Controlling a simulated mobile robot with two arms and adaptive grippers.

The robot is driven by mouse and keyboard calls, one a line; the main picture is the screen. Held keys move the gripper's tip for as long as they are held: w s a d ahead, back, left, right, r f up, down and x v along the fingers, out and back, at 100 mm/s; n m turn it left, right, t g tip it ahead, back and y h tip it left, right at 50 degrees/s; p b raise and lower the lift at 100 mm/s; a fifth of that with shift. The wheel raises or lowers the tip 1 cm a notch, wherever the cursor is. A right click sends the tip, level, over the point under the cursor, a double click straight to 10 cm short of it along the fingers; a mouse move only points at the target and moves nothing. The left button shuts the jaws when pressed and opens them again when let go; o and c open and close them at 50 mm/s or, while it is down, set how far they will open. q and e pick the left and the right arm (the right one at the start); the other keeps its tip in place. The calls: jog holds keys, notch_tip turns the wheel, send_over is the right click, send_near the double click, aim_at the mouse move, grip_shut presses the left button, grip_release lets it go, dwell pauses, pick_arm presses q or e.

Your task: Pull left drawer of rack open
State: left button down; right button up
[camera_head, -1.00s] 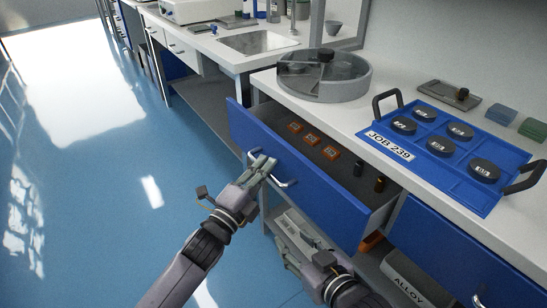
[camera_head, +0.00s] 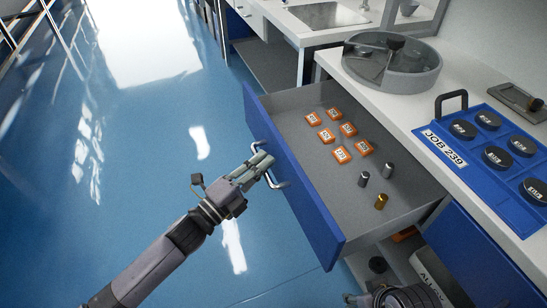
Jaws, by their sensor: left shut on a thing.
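The left drawer (camera_head: 300,190) of the rack has a blue front and stands well open, its grey inside in view. Several orange labelled blocks (camera_head: 341,154) and 3 small cylinders, two grey (camera_head: 363,179) and one brass (camera_head: 381,201), lie in it. My left gripper (camera_head: 264,168) is shut on the drawer's silver handle (camera_head: 277,181), near the middle of the drawer front. My right arm shows only in part at the bottom edge, below the drawer. Its fingertips cannot be made out.
The white counter (camera_head: 405,100) above the drawer carries a round grey basin (camera_head: 392,68) and a blue tray (camera_head: 470,150) with black discs, marked JOB 239. Another blue drawer (camera_head: 470,250) is shut at the right. Blue floor (camera_head: 130,180) is free at the left.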

pick_arm(q)
jog(key=shift+s+a+f, duration=0.1)
jog(key=shift+a, duration=0.2)
jog(key=c, duration=1.7)
grip_release()
jog(key=shift+o, duration=0.2)
jog(key=v, duration=1.2)
jog(key=shift+d, duration=0.1)
